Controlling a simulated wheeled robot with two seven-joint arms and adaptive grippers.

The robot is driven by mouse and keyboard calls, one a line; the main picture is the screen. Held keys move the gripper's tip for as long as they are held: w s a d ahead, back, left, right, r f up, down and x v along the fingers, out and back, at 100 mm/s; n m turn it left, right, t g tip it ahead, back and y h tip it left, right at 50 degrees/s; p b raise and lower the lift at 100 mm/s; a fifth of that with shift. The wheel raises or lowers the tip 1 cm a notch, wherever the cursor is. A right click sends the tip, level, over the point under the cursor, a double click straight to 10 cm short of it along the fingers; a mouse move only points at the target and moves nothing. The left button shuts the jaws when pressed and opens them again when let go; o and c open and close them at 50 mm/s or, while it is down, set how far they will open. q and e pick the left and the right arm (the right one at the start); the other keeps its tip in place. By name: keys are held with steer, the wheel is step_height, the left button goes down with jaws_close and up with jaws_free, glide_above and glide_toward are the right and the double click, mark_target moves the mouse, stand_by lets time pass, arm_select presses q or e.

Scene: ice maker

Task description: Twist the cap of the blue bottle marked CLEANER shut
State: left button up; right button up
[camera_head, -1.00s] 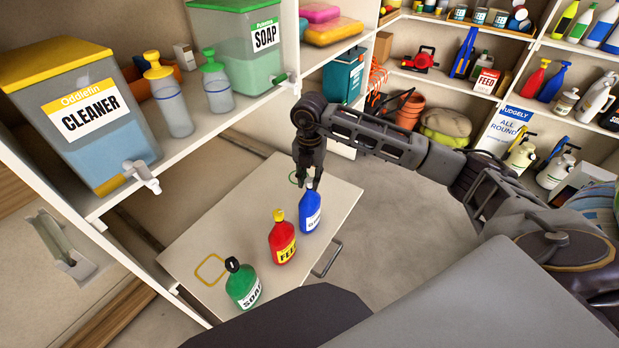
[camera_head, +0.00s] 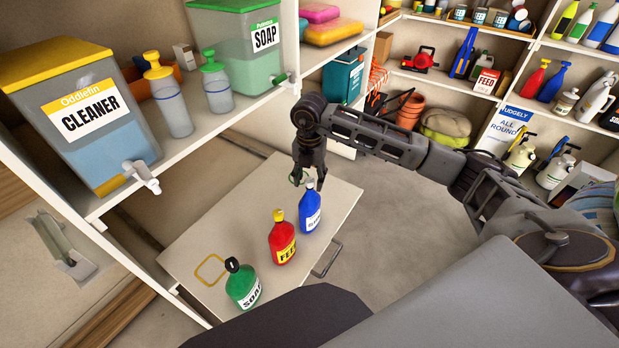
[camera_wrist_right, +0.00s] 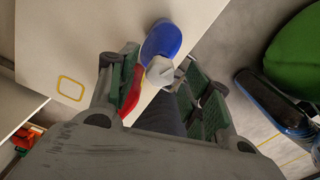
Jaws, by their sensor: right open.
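The blue bottle (camera_head: 311,214) stands upright on a pale pull-out board (camera_head: 215,222), at the far end of a row of three bottles. Its white label is too small to read. My right gripper (camera_head: 309,181) points down over the bottle's top, fingers spread. In the right wrist view, the blue bottle (camera_wrist_right: 162,38) has a pale grey faceted piece at its top, apparently its cap (camera_wrist_right: 160,72). That piece lies between the green-padded fingers of my open right gripper (camera_wrist_right: 165,88). I cannot tell whether a finger touches it. My left gripper is not in view.
A red FEED bottle (camera_head: 282,240) and a green SOAP bottle (camera_head: 242,284) stand on the same board. A yellow square outline (camera_head: 210,270) marks the board. A CLEANER tank (camera_head: 82,125) and a SOAP tank (camera_head: 240,45) stand on the shelf behind.

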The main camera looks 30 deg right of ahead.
mark_target(310, 180)
step_height(310, 180, up, 12)
stand_by(0.8)
stand_by(0.3)
